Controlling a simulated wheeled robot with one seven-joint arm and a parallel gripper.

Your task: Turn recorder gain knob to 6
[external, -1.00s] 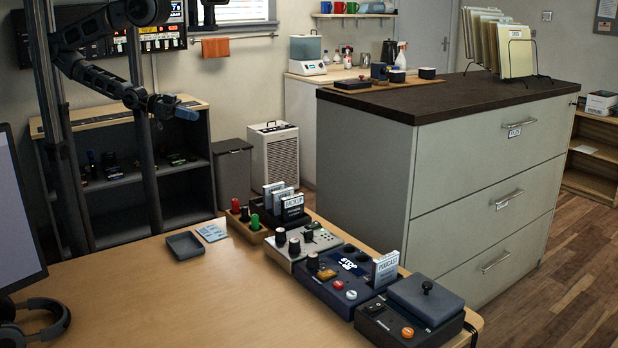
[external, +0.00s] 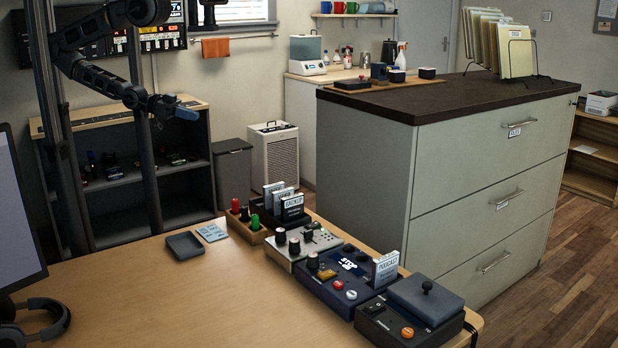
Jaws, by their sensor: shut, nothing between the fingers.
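The recorder (external: 318,287) is a dark blue box on the wooden desk, with a lit screen (external: 356,262) that reads "STOP". A black knob (external: 313,262) stands at its left rear corner; I take it for the gain knob. Its pointer and any scale are too small to read. A yellow button, a red button and a white button sit on its top, and a white card labelled "PODCAST" stands at its right. My gripper (external: 189,114) is shut and empty, with blue fingertips. It is in the air at the upper left, well apart from the recorder.
A pale mixer (external: 303,242) with several black knobs stands left of the recorder. A dark box (external: 410,310) with a lidded top stands at its right. A small tray (external: 185,245) lies on the desk (external: 190,300), whose front area is clear. A monitor (external: 20,215) and headphones are at the left.

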